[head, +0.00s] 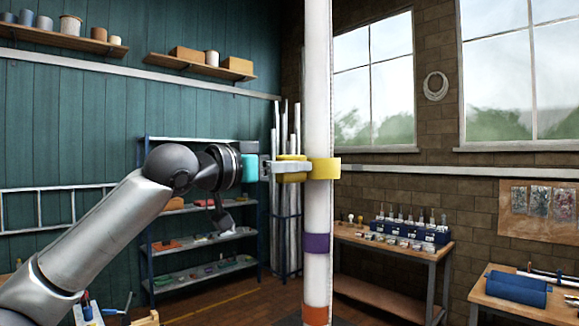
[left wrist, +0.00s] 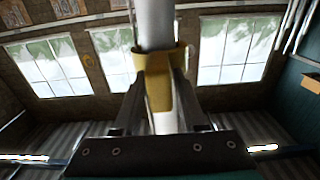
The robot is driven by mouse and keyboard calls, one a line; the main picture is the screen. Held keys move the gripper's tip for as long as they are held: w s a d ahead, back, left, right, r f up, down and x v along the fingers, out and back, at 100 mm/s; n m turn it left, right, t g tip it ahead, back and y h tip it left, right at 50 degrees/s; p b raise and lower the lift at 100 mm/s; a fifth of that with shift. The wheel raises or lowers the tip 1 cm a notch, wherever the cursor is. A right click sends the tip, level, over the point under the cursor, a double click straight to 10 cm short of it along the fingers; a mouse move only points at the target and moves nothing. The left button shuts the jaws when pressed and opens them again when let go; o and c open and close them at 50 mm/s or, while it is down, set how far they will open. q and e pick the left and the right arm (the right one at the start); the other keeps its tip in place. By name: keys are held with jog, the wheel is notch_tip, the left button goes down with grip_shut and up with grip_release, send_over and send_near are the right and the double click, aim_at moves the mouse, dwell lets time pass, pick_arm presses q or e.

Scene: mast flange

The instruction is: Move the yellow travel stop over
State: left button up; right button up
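The yellow travel stop (head: 324,168) is a collar around the white upright mast (head: 318,100), with a yellow tab sticking out to the left. In the left wrist view the collar (left wrist: 140,60) wraps the mast (left wrist: 155,25), and its tab lies between my fingers. My left gripper (head: 292,167) reaches in from the left at the collar's height. Its fingers (left wrist: 159,85) lie along both sides of the tab and look closed on it. Part of the tab is hidden behind a finger in the head view. My right gripper is in neither view.
Lower on the mast are a purple band (head: 317,243) and an orange band (head: 316,315). Behind stand a blue shelf rack (head: 205,237), a workbench with a blue tool holder (head: 410,231), and a second bench (head: 520,300) at right. Space around the mast looks free.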

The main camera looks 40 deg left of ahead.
pick_arm(q)
grip_shut()
dwell(1.0)
